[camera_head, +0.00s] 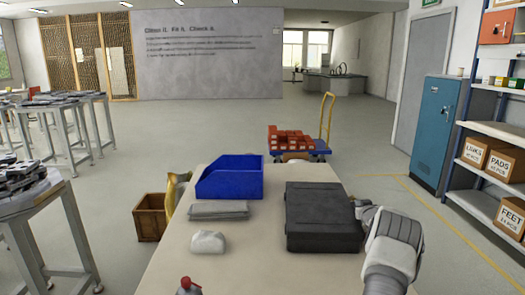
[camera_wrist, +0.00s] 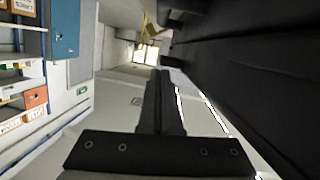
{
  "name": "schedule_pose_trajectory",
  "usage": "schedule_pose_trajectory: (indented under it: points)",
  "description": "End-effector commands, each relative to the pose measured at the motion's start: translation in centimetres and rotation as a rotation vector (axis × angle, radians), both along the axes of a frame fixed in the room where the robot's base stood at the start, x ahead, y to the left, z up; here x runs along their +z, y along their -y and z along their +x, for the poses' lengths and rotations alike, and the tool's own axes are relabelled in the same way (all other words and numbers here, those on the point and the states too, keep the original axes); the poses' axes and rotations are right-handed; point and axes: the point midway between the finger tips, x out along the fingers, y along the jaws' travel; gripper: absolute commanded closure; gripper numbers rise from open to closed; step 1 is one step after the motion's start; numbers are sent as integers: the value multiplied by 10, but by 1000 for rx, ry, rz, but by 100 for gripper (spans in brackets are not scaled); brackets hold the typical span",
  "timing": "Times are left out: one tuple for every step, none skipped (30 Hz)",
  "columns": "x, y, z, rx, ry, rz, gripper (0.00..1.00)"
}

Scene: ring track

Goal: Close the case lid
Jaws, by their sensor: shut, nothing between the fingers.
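The dark grey case (camera_head: 322,215) lies on the table, right of its middle. Its lid (camera_head: 318,205) is down over the base; I cannot tell from here whether a thin gap is left at the edge. My gripper (camera_head: 366,212) is at the right side of the case, beside or touching it; its fingertips are hard to make out there. In the wrist view my gripper's fingers (camera_wrist: 160,85) are together and empty. A large dark surface (camera_wrist: 255,65) close on the right of that view appears to be the case.
On the table (camera_head: 262,270) are a blue bin (camera_head: 230,180), a folded grey cloth (camera_head: 218,210), a white crumpled cloth (camera_head: 208,242) and a red-topped bottle (camera_head: 187,287). A cart with red boxes (camera_head: 290,142) stands beyond. Shelves (camera_head: 490,130) stand at right.

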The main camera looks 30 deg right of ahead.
Motion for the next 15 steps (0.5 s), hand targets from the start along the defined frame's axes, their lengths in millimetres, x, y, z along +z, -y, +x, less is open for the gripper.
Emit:
schedule_pose_trajectory:
  points:
    - [-4,0,0,0,0,0,100]
    - [-5,0,0,1,-1,-1,100]
    - [-6,0,0,1,-1,-1,100]
    - [-7,0,0,1,-1,-1,100]
    - [-8,0,0,1,-1,-1,100]
    - [-8,0,0,1,-1,0,100]
    - [-9,0,0,1,-1,0,100]
    - [-9,0,0,1,-1,0,100]
    - [-9,0,0,1,-2,1,100]
    - [-10,0,0,1,-2,1,100]
    - [-10,0,0,1,-2,1,100]
    - [-10,0,0,1,-3,1,100]
    - [-10,0,0,1,-3,1,100]
    - [-10,0,0,0,-4,2,100]
    - [-11,0,0,0,-4,2,100]
